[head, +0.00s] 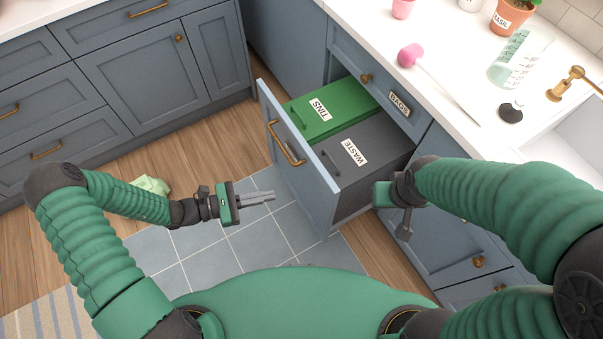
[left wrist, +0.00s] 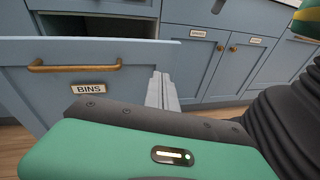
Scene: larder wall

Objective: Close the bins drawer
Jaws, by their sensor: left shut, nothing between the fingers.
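The bins drawer stands pulled out from the cabinet, its blue front (head: 318,190) facing left in the head view. Its brass handle (head: 285,143) is on that front. Inside are a green TINS bin (head: 330,108) and a grey WASTE bin (head: 372,150). The left wrist view shows the drawer front (left wrist: 30,85) with its handle (left wrist: 75,66) and BINS label (left wrist: 89,88). My left gripper (head: 272,196) is shut and empty, in front of the drawer front and apart from it. My right gripper (head: 384,195) is beside the drawer's near side; its fingers are hidden.
A small drawer labelled BAGS (head: 399,103) is above the bins. The counter (head: 450,60) holds a pink-ended tool, a measuring jug (head: 520,57) and a basil pot. A pale green cloth (head: 151,186) lies on the floor at left. Tiled floor (head: 205,240) before the drawer is clear.

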